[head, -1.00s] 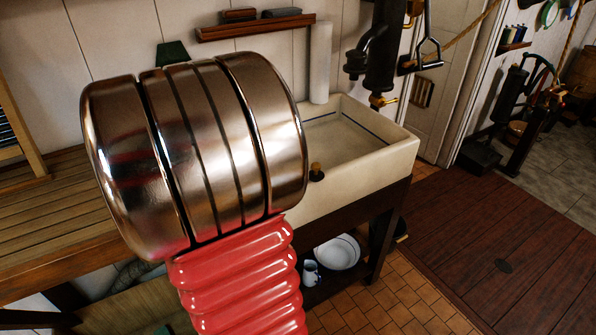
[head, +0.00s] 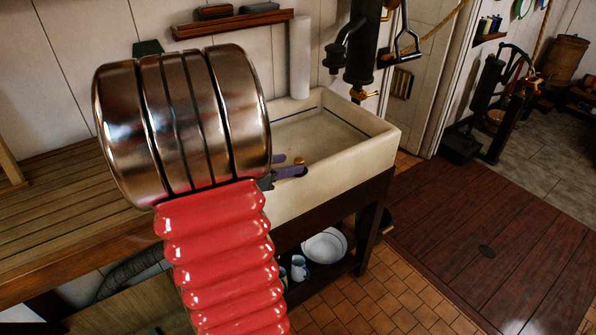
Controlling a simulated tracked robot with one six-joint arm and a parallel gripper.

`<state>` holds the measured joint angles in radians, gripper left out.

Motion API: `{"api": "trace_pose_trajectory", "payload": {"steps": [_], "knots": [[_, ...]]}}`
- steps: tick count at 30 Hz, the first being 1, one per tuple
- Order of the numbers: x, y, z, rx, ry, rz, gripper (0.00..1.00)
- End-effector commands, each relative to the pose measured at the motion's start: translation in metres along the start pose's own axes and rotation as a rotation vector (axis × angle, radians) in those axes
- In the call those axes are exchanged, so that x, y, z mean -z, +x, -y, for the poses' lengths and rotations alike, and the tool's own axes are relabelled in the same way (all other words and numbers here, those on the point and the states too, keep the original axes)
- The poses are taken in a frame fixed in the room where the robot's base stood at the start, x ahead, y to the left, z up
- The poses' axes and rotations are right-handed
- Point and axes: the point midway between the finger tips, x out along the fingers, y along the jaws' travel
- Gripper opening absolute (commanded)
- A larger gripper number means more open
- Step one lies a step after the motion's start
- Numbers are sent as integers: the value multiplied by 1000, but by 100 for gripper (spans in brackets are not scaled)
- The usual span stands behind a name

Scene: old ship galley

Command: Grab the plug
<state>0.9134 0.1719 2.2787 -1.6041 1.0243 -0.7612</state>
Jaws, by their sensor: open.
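The plug (head: 299,160) shows as a small yellow-brown knob at the near-left rim of the cream sink (head: 345,163). Its dark lower part is hidden behind the nearer finger. My gripper (head: 295,165) has purple fingers that show just past my large metal arm joint. It is open, with one finger on the far side and one on the near side of the knob. I cannot tell whether either finger touches the plug.
A black pump (head: 362,45) with a brass tap stands over the sink's back right. A wooden counter (head: 70,210) lies to the left. A white basin (head: 324,246) and mugs sit on the shelf below.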

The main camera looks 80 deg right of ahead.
Motion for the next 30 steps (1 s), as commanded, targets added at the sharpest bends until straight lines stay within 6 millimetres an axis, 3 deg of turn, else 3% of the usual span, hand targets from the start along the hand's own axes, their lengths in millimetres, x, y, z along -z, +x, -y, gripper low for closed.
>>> {"api": "trace_pose_trajectory", "payload": {"steps": [14,24,30], "knots": [[1,7,0,1,1,-1,44],[3,47,0,2,0,-1,44],[3,56,0,-1,0,0,44]]}}
